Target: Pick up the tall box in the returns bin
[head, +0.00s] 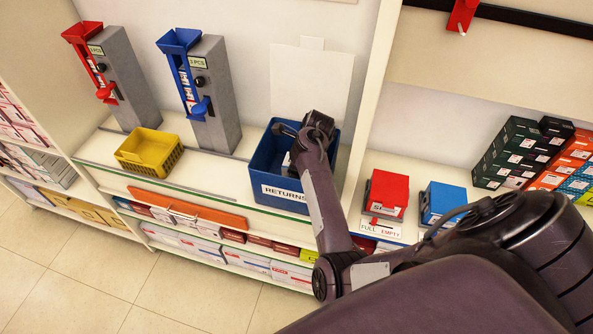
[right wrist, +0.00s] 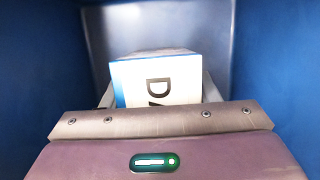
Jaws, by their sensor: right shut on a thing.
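The blue returns bin (head: 262,160), with a white RETURNS label on its front, stands on the counter in the middle of the head view. My right arm reaches down into it and hides much of its inside. In the right wrist view, a white box (right wrist: 158,82) with blue edges and dark lettering stands between the fingers of my right gripper (right wrist: 160,92). The gripper is shut on this box, with the bin's blue walls around them. The box's lower part is hidden, and I cannot tell whether it touches the bin floor. My left gripper is not in view.
A yellow basket (head: 149,152) stands left of the bin, below red (head: 88,60) and blue (head: 183,70) dispensers. Shelves of boxes lie below the counter.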

